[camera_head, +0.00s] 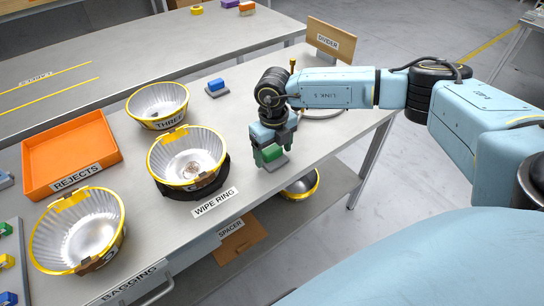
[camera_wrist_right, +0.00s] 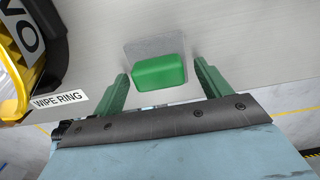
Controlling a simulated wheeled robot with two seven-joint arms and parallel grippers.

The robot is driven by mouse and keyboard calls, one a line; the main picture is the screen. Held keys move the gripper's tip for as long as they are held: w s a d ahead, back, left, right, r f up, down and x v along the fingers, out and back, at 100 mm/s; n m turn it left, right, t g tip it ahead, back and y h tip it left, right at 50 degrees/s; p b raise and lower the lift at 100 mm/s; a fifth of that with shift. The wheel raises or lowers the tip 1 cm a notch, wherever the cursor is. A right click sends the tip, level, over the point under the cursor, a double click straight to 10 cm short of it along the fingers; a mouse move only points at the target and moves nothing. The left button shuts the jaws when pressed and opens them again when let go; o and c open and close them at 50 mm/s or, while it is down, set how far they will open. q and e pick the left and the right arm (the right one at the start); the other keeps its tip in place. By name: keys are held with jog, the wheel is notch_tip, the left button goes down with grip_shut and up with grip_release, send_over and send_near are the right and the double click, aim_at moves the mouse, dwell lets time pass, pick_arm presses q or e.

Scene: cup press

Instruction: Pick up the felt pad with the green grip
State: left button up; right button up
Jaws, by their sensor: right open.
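The felt pad (camera_head: 274,163) is a thin grey pad with a green block grip (camera_head: 271,153) on top. It lies on the table near the front edge, right of the WIPE RING label. In the right wrist view the green grip (camera_wrist_right: 158,71) and the grey pad (camera_wrist_right: 155,47) show just beyond my fingers. My right gripper (camera_wrist_right: 160,84) is open, with one green finger on each side of the grip and no visible contact. In the head view my right gripper (camera_head: 268,147) is right over the pad and partly hides it. My left gripper is not in view.
A metal bowl with a yellow rim (camera_head: 187,157) stands on a dark ring, left of the pad. A bowl labelled THREE (camera_head: 158,104), an orange REJECTS tray (camera_head: 68,150) and another bowl (camera_head: 78,230) are farther left. A blue-grip pad (camera_head: 216,86) lies behind. A wooden DIVIDER board (camera_head: 331,39) stands at the far end.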

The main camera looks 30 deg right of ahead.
aim_at(273, 150)
jog(key=c, duration=0.8)
jog(key=shift+r, duration=0.25)
notch_tip(273, 150, up, 10)
jog(key=shift+f+p, duration=0.2)
jog(key=shift+p, duration=0.75)
jog(key=o, duration=0.4)
jog(key=shift+c, duration=1.4)
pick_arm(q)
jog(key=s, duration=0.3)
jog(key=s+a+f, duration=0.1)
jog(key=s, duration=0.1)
